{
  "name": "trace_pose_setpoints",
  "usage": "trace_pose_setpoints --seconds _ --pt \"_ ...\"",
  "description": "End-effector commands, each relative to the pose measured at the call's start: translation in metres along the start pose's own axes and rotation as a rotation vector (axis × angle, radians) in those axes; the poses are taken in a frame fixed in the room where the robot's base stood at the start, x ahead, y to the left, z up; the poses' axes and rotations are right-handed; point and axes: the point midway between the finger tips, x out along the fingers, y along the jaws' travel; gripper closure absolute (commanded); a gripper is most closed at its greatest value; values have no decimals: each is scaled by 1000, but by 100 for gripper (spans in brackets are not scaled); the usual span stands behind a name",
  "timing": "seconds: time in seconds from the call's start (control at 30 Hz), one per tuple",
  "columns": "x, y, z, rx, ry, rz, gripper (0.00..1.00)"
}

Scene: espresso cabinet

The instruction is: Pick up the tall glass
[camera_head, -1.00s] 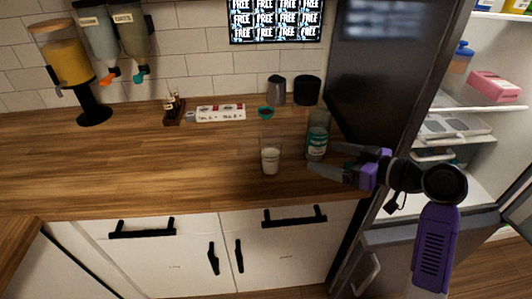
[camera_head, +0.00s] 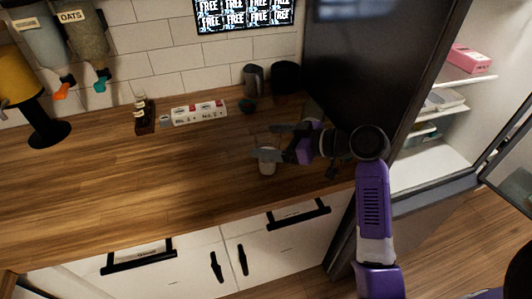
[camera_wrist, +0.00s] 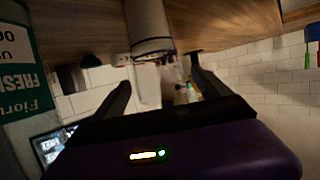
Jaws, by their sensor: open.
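My gripper (camera_head: 262,141) is open at the glass, reaching in from the right. In the wrist view, which is upside down, the glass (camera_wrist: 150,35) lies ahead between the two spread fingers (camera_wrist: 160,76) of my gripper. I cannot tell whether either finger touches it.
A labelled container (camera_wrist: 25,95) stands close beside my gripper. Behind are a small teal bowl (camera_head: 248,105), a grey pitcher (camera_head: 253,80), a black canister (camera_head: 286,77) and a white labelled box (camera_head: 199,113). The counter's left (camera_head: 110,190) is clear. An open fridge (camera_head: 440,150) is right.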

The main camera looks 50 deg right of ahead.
Motion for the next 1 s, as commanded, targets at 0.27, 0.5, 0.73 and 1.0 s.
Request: trace_pose_setpoints --seconds 0.27,0.5,0.73,1.0 --pt "34 -1 -3 0 0 -1 14" --pt "37 0 -2 0 0 0 14" --pt "37 -1 -2 0 0 0 53" --pt "36 0 -2 -1 1 0 93"
